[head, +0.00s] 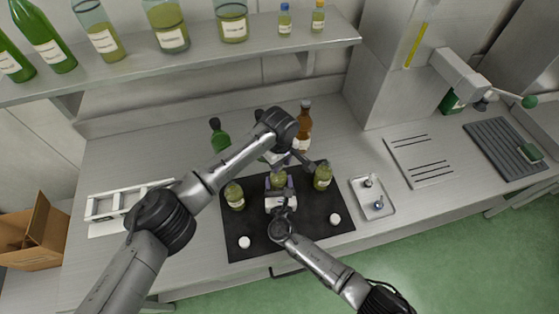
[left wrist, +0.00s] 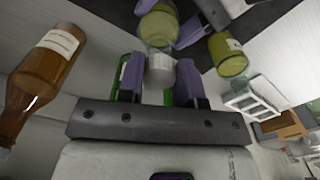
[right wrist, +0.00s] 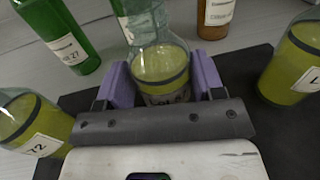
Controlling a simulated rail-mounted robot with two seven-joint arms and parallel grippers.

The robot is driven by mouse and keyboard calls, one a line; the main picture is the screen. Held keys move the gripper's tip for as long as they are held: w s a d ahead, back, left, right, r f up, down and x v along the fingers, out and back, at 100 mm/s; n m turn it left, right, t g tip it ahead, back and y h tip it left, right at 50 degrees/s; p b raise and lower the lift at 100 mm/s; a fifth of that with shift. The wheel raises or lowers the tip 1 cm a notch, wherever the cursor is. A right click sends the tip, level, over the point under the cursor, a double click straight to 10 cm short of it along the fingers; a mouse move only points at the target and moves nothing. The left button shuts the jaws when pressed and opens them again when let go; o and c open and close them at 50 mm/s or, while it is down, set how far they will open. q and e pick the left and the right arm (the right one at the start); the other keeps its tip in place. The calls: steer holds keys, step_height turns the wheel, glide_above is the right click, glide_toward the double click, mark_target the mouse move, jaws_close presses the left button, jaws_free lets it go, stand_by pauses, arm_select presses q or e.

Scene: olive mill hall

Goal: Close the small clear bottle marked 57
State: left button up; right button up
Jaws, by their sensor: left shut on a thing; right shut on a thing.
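A small clear bottle (head: 279,181) with yellow-green liquid stands on the black mat (head: 240,222). My right gripper (head: 280,194) is shut around its body, as the right wrist view shows (right wrist: 163,85). Its label (right wrist: 165,98) is mostly hidden by the jaws, so I cannot read its number. My left gripper (left wrist: 160,85) is shut on a white cap (left wrist: 161,70) at the bottle's neck. The cap is in line with the neck; I cannot tell whether it is seated or turned. Similar bottles stand left (head: 234,196) and right (head: 322,177); the left one's label seems to end in 72.
Two white caps lie on the mat, front left (head: 244,242) and right (head: 335,219). Behind it stand a green bottle (head: 219,136) and a brown bottle (head: 304,122). A white rack (head: 125,205) is at left, a small metal tray (head: 361,200) at right.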

arm_select(q)
steer(key=shift+f, duration=0.75)
steer(key=shift+f, duration=0.55)
